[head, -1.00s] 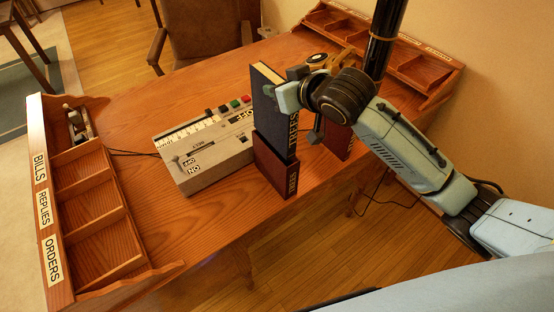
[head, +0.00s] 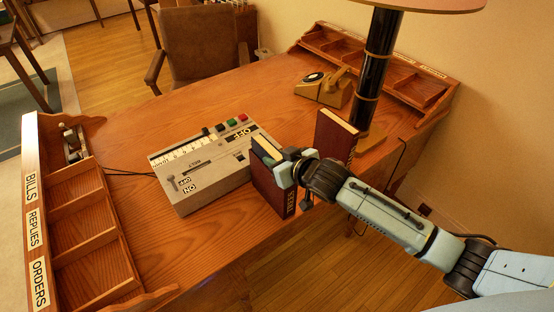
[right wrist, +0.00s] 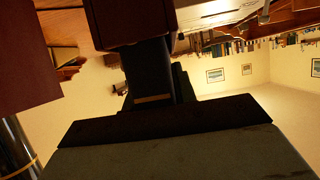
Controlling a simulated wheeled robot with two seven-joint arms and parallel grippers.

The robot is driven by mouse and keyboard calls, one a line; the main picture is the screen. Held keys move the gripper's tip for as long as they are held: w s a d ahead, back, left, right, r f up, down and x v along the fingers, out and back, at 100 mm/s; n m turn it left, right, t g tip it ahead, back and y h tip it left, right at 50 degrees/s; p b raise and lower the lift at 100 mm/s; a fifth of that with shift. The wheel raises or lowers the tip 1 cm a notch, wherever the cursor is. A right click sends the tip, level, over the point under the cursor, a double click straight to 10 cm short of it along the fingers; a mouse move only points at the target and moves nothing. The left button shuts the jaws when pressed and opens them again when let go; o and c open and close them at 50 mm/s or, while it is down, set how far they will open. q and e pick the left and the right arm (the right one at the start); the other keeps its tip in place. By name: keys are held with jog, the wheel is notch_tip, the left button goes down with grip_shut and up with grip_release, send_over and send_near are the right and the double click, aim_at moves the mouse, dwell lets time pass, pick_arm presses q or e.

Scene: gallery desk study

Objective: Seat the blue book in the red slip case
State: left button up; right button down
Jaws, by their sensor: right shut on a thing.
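The red slip case (head: 265,188) stands upright on the desk, just right of the grey control box. The blue book (head: 266,149) is inside it for most of its height; only its top part with the cream page edge shows above the case. My right gripper (head: 285,165) is shut on the top part of the book, at the case's mouth. The gripper hides part of the book, so I cannot tell how deep it sits. In the right wrist view the red case (right wrist: 128,22) is at the top edge. My left gripper is not in view.
A grey control box (head: 208,170) stands close on the left. Another red volume (head: 335,137) stands to the right, in front of the lamp (head: 378,62). The desk's front edge is near the case.

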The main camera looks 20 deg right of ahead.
jog(key=shift+f, duration=0.1)
jog(key=c, duration=1.1)
grip_release()
jog(key=shift+f, duration=0.1)
jog(key=shift+s+r, duration=0.15)
jog(key=shift+r, duration=0.1)
jog(key=p+v, duration=0.1)
jog(key=v, duration=1)
jog(key=shift+s+d+r, duration=0.15)
jog(key=shift+s+d, duration=0.05)
jog(key=shift+s, duration=0.1)
